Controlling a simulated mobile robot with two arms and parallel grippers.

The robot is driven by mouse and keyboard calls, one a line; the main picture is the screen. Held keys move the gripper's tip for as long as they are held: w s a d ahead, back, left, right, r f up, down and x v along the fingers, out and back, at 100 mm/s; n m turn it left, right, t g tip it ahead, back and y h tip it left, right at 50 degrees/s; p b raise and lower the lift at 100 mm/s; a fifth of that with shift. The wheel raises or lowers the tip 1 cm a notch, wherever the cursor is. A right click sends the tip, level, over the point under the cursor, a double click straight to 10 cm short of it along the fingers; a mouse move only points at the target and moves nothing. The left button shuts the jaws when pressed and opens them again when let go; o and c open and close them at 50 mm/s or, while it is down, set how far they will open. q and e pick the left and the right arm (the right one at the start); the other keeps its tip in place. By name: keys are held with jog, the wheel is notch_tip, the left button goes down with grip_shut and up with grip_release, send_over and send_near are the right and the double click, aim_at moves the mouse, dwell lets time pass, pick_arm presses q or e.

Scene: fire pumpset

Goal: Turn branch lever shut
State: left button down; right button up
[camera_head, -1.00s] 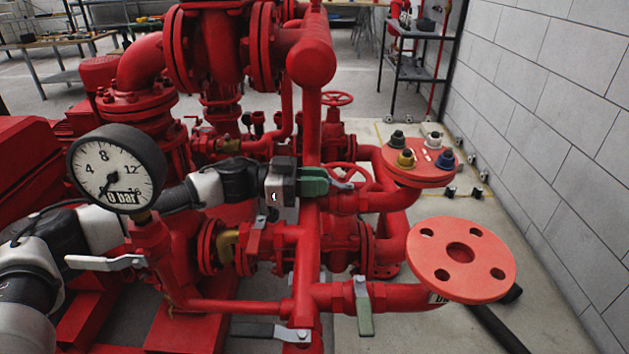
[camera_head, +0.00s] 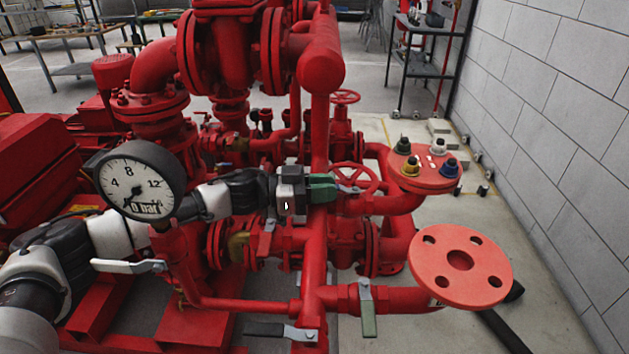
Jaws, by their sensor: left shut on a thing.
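My left gripper (camera_head: 318,188) reaches in from the left, past the pressure gauge, in front of the red vertical pipe (camera_head: 320,130). It is shut on a lever with a green grip (camera_head: 323,187). The lever's short metal part (camera_head: 347,189) shows just right of the grip, near a red handwheel (camera_head: 357,179). The jaws cover part of the grip, and I cannot make out the valve body behind. My right gripper is not in view.
A round gauge (camera_head: 140,180) reads near zero at the left. Other levers stick out: a grey one (camera_head: 128,266), a dark one (camera_head: 268,330) and a hanging grey-green one (camera_head: 368,315). A bare flange (camera_head: 460,290) juts out at right. A block wall (camera_head: 560,130) bounds the right side.

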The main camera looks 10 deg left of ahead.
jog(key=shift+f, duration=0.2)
pick_arm(q)
jog(key=c, duration=1)
grip_release()
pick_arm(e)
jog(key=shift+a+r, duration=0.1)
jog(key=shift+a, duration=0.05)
pick_arm(q)
jog(key=shift+a, duration=0.1)
jog(key=shift+s+a, duration=0.15)
jog(key=shift+a, duration=0.2)
jog(key=v, duration=1)
jog(key=shift+p, duration=0.35)
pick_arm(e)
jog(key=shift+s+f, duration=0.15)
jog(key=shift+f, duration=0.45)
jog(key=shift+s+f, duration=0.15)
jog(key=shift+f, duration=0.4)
pick_arm(q)
jog(key=shift+c, duration=0.3)
